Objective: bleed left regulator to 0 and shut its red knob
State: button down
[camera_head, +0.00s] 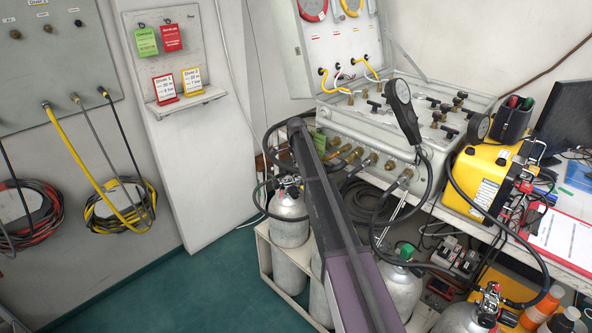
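The left cylinder (289,215) is grey and stands upright in a pale rack. A regulator (289,187) with dark hoses sits on its top, just left of my arm. The regulator is small here, and I cannot make out its red knob or a pressure reading. My dark and purple arm rises from the bottom middle and crosses in front of the rack, hiding part of it. I cannot make out my gripper; the arm's far end is by the left cylinder.
A second cylinder (400,285) with a green knob (405,250) and a third cylinder (465,318) stand to the right. A grey valve panel (385,135) with gauges and hoses lies on the bench. A yellow case (482,180) sits beside it. The green floor (200,285) at left is clear.

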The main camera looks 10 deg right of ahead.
dwell(0.4)
jog(key=c, duration=0.5)
grip_release()
jog(key=shift+n, duration=0.3)
